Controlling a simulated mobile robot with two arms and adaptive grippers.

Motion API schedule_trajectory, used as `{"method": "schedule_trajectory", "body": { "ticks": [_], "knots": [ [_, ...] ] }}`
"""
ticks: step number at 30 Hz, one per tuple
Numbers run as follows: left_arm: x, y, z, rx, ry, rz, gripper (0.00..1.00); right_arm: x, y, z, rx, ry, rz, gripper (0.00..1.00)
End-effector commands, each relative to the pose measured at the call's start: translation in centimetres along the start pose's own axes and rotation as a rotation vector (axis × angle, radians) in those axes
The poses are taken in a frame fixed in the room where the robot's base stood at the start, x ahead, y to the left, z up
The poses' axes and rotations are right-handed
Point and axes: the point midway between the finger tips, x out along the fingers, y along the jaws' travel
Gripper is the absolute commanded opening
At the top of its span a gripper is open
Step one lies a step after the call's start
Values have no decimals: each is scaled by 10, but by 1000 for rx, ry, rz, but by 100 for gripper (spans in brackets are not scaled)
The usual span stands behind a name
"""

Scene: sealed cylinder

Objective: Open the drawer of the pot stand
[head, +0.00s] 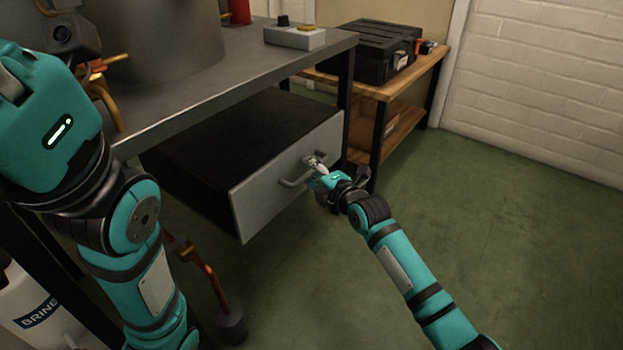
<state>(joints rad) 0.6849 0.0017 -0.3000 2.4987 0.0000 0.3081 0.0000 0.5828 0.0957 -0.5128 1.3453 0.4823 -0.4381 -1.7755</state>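The pot stand (215,92) has a grey top and dark legs. Under the top is its drawer (290,178), with a light grey front and a dark body reaching back below the stand. The front stands out from under the top; how far the drawer is pulled out is hard to tell. A bar handle (291,184) is on the front. My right gripper (317,168) is at the handle's right end, its fingertips small and overlapping the handle, so its grip is unclear. My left arm fills the left side; its fingers do not show.
A grey pot (160,40) and a control box (295,36) stand on the top. A wooden bench (405,108) with a black case (370,52) is behind, right. A white BRINE container (35,315) is lower left. Green floor (510,240) is clear at right.

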Motion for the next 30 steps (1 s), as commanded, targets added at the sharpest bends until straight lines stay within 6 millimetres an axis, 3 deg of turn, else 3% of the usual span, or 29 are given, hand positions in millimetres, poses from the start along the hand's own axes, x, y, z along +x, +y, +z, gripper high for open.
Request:
{"method": "schedule_trajectory", "body": {
  "ticks": [11,19,30],
  "knots": [
    [1,1,-3,1,10,3,0,5,1,0,1,0,0,35],
    [1,1,-4,1,11,4,0,5,0,0,0,0,0,0],
    [1,1,-4,1,11,4,0,5,1,0,-1,0,0,0]
  ]
}}
